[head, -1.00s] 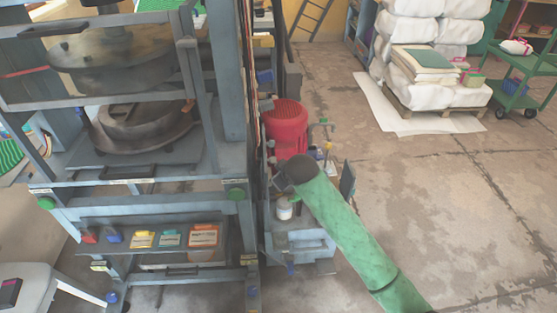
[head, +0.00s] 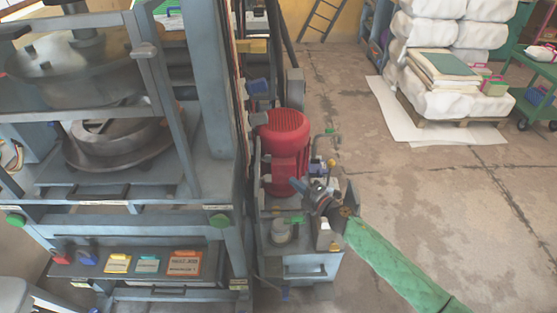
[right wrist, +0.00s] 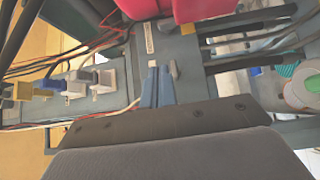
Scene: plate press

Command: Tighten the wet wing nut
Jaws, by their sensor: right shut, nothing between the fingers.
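I cannot make out a wing nut or any wetness in either view. My right gripper (head: 297,186) is in front of the red motor (head: 284,145), above the grey pump unit (head: 305,268) beside the press. In the right wrist view its two blue fingers (right wrist: 158,72) are together with nothing between them. They point at a grey panel (right wrist: 150,45), below the red motor housing (right wrist: 185,8). My left gripper is not in view.
The press frame (head: 215,100) stands close on the left. Cables and plugs (right wrist: 105,82) are left of the fingers. White sacks (head: 435,65) stand at the back right; the floor in front of them is clear.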

